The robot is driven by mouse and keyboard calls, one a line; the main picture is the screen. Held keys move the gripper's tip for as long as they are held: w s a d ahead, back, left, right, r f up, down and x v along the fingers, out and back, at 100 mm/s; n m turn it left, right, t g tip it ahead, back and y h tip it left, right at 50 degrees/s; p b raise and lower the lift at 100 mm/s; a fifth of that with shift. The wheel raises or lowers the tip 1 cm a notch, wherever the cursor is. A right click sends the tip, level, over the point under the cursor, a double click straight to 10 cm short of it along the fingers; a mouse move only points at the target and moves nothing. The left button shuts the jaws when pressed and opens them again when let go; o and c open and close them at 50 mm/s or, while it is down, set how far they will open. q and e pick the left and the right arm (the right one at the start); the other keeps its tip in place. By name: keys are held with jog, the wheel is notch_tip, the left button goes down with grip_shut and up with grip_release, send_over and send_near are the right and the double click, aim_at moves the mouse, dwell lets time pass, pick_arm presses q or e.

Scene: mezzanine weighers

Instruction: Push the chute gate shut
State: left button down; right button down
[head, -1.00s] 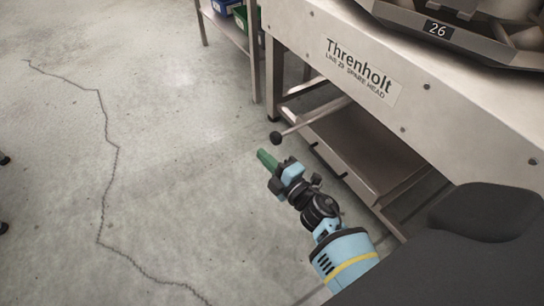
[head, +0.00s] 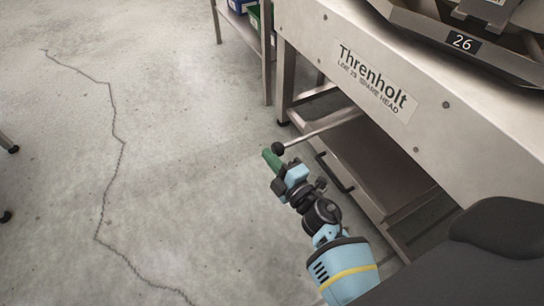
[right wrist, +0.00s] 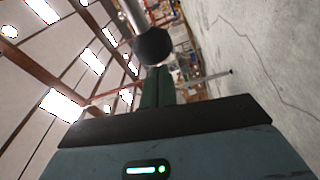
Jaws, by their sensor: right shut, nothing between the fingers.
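A metal rod (head: 322,130) ending in a black ball knob (head: 278,148) sticks out leftward from under the Threnholt machine; I take it for the chute gate's handle. My right gripper (head: 271,157) has green fingers pressed together with nothing between them. Its fingertips are right beside the knob in the head view. In the right wrist view the knob (right wrist: 153,46) sits just beyond the green fingertips (right wrist: 158,72); I cannot tell whether they touch. The gate plate itself is not clearly seen. My left gripper is not in view.
The machine's pale side panel (head: 450,140) rises on the right. Below the rod is a brown metal tray (head: 375,175) with a black pull handle (head: 335,173). A metal rack with bins (head: 232,6) stands at the back. The cracked concrete floor (head: 180,190) on the left is largely clear.

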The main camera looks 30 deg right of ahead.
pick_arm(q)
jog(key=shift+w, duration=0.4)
pick_arm(e)
jog(key=shift+d, duration=0.15)
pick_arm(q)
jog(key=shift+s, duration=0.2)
pick_arm(e)
jog(key=d, duration=2)
jog(key=shift+w+d, duration=0.25)
jog(key=shift+w, duration=0.1)
